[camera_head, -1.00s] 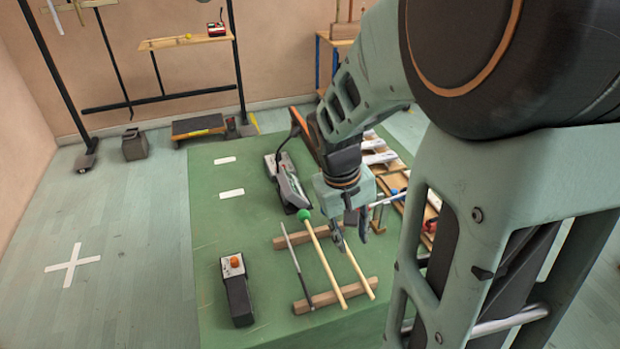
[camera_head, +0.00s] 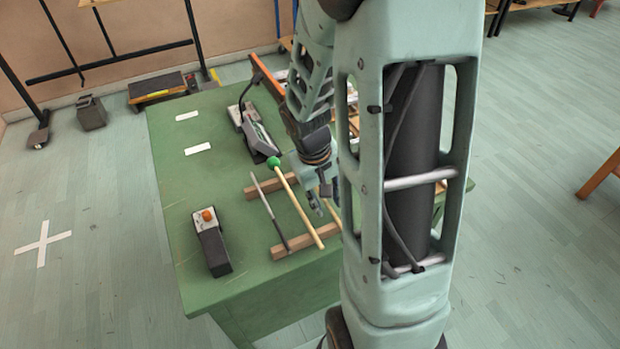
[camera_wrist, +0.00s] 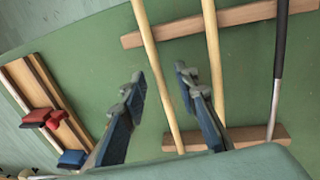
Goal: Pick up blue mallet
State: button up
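No blue mallet head shows on the rack; my gripper and arm cover that end. A pale wooden mallet handle (camera_wrist: 157,70), head hidden, runs between my fingertips in the wrist view. In the head view a short part of it shows beside my gripper (camera_head: 324,210). My gripper (camera_wrist: 160,76) is open, one finger on each side of this handle; I cannot tell whether it touches. A green-headed mallet (camera_head: 274,162) lies beside it, its handle (camera_wrist: 214,60) just right of my right finger in the wrist view.
A thin rod with a dark grip (camera_wrist: 281,45) lies on the same wooden rails (camera_wrist: 265,11). A dark box with an orange knob (camera_head: 213,245) and a black device (camera_head: 255,130) stand on the green table (camera_head: 170,210). Red blocks (camera_wrist: 54,120) and a blue block (camera_wrist: 72,158) lie on wooden boards.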

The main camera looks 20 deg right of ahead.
grip_shut()
jog(key=shift+r, duration=0.1)
